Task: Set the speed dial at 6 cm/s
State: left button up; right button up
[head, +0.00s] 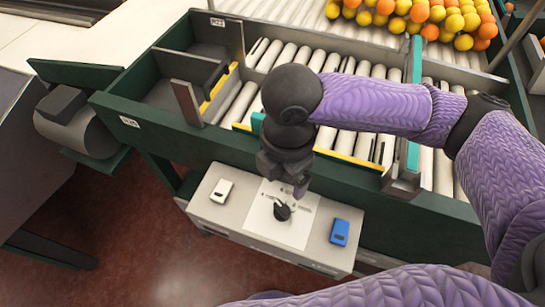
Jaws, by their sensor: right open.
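The speed dial is a dark knob (282,211) on a white marked sheet (290,233) on top of a pale control box (312,257). The sheet's markings are too small to read, so I cannot tell the setting. My right gripper (300,193) points down just above the dial. It is open with nothing seen between its fingers, and it hides part of the sheet's far side. I cannot tell whether it touches the knob. My left gripper is not in view.
A white switch (222,191) sits left of the dial and a blue switch (339,232) right of it. Behind the box runs a green-framed roller conveyor (245,100) with yellow-edged guides. Several oranges and lemons (420,15) lie at the far end.

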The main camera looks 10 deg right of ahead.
aim_at(285, 205)
jog(key=f, duration=0.2)
jog(key=s+f+b, duration=0.1)
jog(key=f, duration=0.1)
jog(key=s+f, duration=0.1)
jog(key=f, duration=0.1)
jog(key=shift+s+d+b, duration=0.1)
jog(key=shift+s+b, duration=0.1)
jog(key=shift+b, duration=0.15)
jog(key=shift+w+f, duration=0.25)
jog(key=shift+f, duration=0.55)
jog(key=shift+w+f+b, duration=0.2)
jog(key=shift+f, duration=0.3)
jog(key=shift+w+f+b, duration=0.15)
jog(key=shift+w+f, duration=0.05)
jog(key=shift+f, duration=0.25)
jog(key=shift+s, duration=0.2)
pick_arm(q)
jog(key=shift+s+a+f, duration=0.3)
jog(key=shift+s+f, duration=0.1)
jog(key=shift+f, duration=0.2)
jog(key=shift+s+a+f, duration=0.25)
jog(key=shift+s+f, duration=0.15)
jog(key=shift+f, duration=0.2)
pick_arm(e)
jog(key=shift+w, duration=0.1)
